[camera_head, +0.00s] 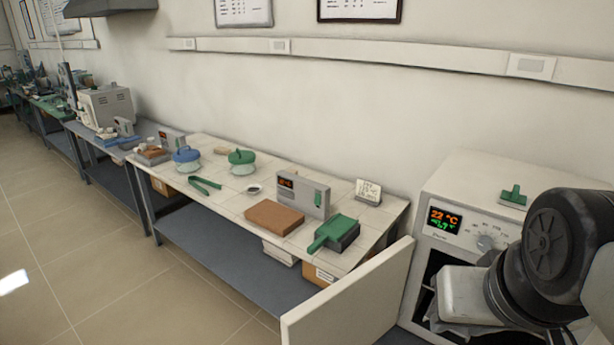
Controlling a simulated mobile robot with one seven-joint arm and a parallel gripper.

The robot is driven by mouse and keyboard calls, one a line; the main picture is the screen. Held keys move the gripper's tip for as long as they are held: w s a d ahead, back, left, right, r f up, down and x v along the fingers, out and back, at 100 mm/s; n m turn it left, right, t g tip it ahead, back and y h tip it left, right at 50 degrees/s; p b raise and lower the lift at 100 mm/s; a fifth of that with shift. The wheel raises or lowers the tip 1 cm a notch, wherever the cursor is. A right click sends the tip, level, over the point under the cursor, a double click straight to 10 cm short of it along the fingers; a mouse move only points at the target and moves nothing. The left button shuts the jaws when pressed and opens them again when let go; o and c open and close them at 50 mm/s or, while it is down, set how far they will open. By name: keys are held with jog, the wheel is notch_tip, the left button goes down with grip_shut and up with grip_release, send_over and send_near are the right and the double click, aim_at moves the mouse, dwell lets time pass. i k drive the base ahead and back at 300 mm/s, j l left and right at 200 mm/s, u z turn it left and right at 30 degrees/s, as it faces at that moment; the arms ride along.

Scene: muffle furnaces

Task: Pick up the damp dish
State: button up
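A small pale dish (254,189) with a dark middle sits on the white tiled bench top (225,180), left of a grey box with an orange display (303,196). It is too small to tell whether it is damp. Two lidded glass containers stand behind it to the left, one with a green lid (241,157) and one with a blue lid (186,155). My arm shows at the lower right in front of the furnace. My gripper's fingers are not visible, and nothing is seen held.
The white furnace (475,190) reads 22 °C; its door (345,295) stands open toward the bench. On the bench are a brown slab (274,218), a dark block with a green handle (334,234), green tongs (204,185) and a small card (369,190). The tiled floor (95,270) at left is clear.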

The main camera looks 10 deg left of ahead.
aim_at(252, 189)
jog(key=u, duration=1.05)
jog(key=i+j+u, duration=0.2)
jog(key=u, duration=0.2)
jog(key=i+j+u, duration=0.25)
jog(key=u, duration=0.15)
jog(key=i+j+u, duration=0.1)
jog(key=i+u, duration=0.15)
jog(key=u, duration=0.15)
jog(key=i+z, duration=0.3)
jog(key=i, duration=0.45)
jog(key=i+j+z, duration=0.3)
jog(key=i, duration=0.45)
jog(key=i+l+z, duration=0.15)
jog(key=i+z, duration=0.7)
jog(key=i+j+z, duration=0.1)
jog(key=i+z, duration=0.15)
jog(key=z, duration=0.15)
jog(key=i+l+z, duration=0.1)
jog(key=i+z, duration=0.45)
jog(key=z, duration=0.2)
